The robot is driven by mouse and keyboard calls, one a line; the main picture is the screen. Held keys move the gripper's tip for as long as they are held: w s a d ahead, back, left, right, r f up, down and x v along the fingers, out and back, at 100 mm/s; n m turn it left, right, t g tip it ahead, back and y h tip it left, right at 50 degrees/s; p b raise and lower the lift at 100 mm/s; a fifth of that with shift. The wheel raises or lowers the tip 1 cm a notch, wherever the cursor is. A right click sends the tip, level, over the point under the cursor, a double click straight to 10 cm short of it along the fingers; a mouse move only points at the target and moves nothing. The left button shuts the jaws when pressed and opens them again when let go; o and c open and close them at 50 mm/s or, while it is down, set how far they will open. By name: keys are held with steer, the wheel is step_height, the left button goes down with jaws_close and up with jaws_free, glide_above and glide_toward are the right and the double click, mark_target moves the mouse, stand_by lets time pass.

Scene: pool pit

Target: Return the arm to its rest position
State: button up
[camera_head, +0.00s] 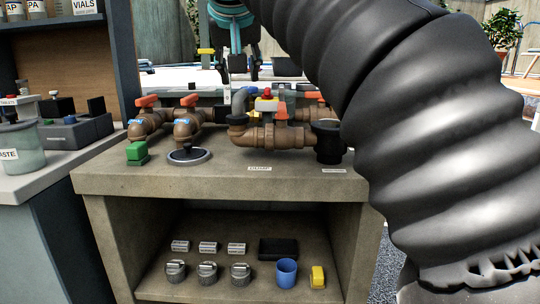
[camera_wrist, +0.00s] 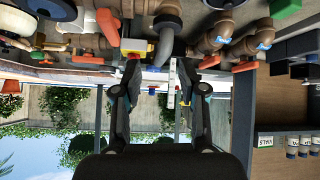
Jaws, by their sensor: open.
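My gripper (camera_head: 239,72) hangs at the top centre of the head view, with teal and black parts and fingers pointing down. It is above and behind the row of bronze pipes. In the wrist view my gripper (camera_wrist: 156,68) has its two black fingers spread apart with nothing held between them. My ribbed black arm sleeve fills the right of the head view and hides what lies behind it. The wrist picture appears upside down, with pipes along its top and plants and sky low down.
Bronze pipes (camera_head: 262,137) with orange-handled valves stand on a concrete bench (camera_head: 220,180). A green block (camera_head: 137,152) and a black cup (camera_head: 328,143) stand there too. The shelf below holds a blue cup (camera_head: 286,272) and a yellow item (camera_head: 318,277). A waste jar (camera_head: 22,147) is left.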

steer(key=s+d+f, duration=0.1)
steer(key=f, duration=0.5)
steer(key=s+d+f+n+g, duration=0.1)
steer(key=f, duration=0.6)
steer(key=s+d+f+n+g, duration=0.1)
steer(key=f, duration=0.5)
steer(key=shift+s+d+f+y, duration=0.2)
steer(key=shift+s+d+y, duration=0.05)
steer(key=shift+d+y, duration=0.15)
steer(key=s+d+f+m+g+h, duration=0.1)
steer(key=s+d+f+m, duration=0.3)
steer(key=s+d+f, duration=1.3)
step_height(320, 180, down, 4)
steer(key=shift+s+d+r, duration=0.25)
steer(key=shift+s, duration=0.6)
steer(key=shift+s, duration=0.1)
